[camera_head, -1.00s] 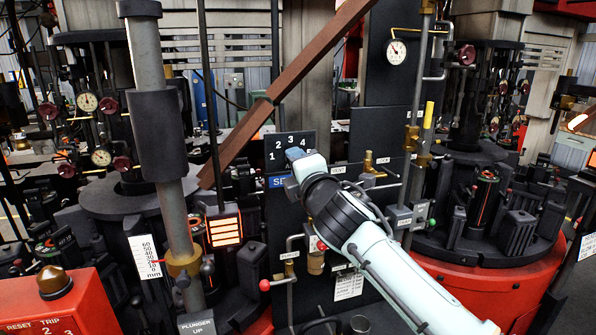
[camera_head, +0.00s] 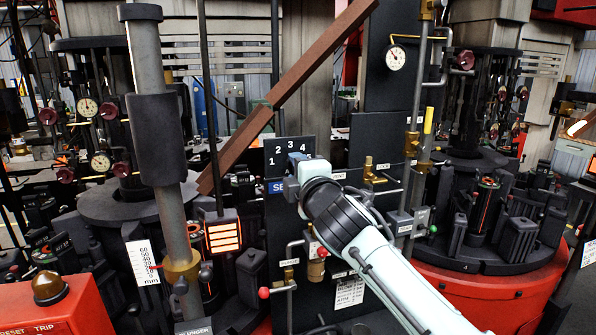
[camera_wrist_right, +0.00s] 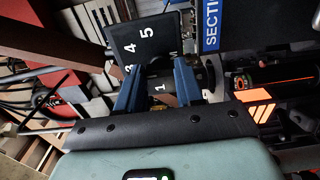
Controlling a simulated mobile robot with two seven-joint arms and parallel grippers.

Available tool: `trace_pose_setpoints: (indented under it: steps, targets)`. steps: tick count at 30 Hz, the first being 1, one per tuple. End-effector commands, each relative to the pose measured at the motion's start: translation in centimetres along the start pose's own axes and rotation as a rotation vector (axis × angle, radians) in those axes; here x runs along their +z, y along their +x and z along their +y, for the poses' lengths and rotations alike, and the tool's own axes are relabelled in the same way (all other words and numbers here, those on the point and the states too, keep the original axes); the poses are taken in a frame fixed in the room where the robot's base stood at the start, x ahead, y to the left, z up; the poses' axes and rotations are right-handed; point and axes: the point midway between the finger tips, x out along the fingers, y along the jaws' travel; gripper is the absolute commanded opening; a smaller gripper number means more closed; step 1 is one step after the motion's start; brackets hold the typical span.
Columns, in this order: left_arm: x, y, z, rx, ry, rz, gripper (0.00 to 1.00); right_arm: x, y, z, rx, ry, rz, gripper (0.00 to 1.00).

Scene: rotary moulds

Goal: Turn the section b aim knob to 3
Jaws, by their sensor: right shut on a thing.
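The section b aim knob is mostly hidden between the blue fingers of my right gripper (camera_head: 296,158). That gripper also shows in the right wrist view (camera_wrist_right: 157,88), with its fingers closed on the knob. In the right wrist view the plate (camera_wrist_right: 150,30) shows 4 and 5 clearly. The pointer cannot be made out, so the knob's setting cannot be told. The blue section label (camera_head: 275,187) is partly covered by my right wrist. My left gripper is not in view.
A brown slanted bar (camera_head: 285,95) passes close above and left of the plate. A grey column (camera_head: 162,190) stands further left. Brass valves (camera_head: 374,172) and upright pipes are right of the gripper. A lit orange panel (camera_head: 223,234) is lower left.

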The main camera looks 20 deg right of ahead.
Motion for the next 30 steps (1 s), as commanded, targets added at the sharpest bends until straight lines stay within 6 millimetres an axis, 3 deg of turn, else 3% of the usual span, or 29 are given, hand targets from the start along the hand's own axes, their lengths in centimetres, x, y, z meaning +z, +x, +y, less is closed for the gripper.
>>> trace_pose_setpoints:
  steps: [1,3,14,17,30]
  targets:
    - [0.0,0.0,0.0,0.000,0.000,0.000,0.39,0.0,0.0,0.0,0.001,-0.001,0.000,0.46]
    - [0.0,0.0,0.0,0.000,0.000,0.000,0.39,0.0,0.0,0.0,0.001,-0.001,0.000,0.62]
    - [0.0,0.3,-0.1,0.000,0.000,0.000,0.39,0.0,-0.5,-0.1,0.001,-0.001,0.000,0.62]
    - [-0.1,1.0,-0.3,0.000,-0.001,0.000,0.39,0.0,-1.8,-0.1,0.002,0.000,0.001,0.62]
    - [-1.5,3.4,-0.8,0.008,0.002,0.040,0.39,0.1,-11.1,-0.1,0.003,-0.001,0.000,0.62]
